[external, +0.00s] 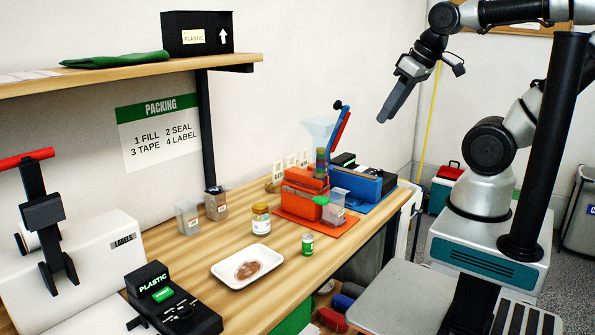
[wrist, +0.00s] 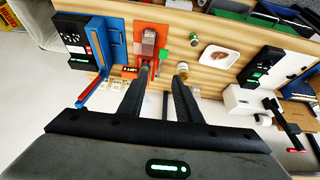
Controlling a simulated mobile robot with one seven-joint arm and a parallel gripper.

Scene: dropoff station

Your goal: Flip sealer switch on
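A blue device (external: 366,186) with a raised red-and-blue lever (external: 340,130) stands at the right end of the bench; it looks like the sealer. A black control box (wrist: 72,36) is beside its blue body (wrist: 113,42) in the wrist view, with a white dial-like face. I cannot make out a switch or its position. My gripper (external: 386,108) hangs in the air above and right of the device, touching nothing. In the wrist view my gripper (wrist: 163,72) has its two fingers apart, with nothing between them.
A red-orange stand with a funnel (external: 319,131) is left of the blue device. A shelf (external: 130,70) overhangs the back left.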

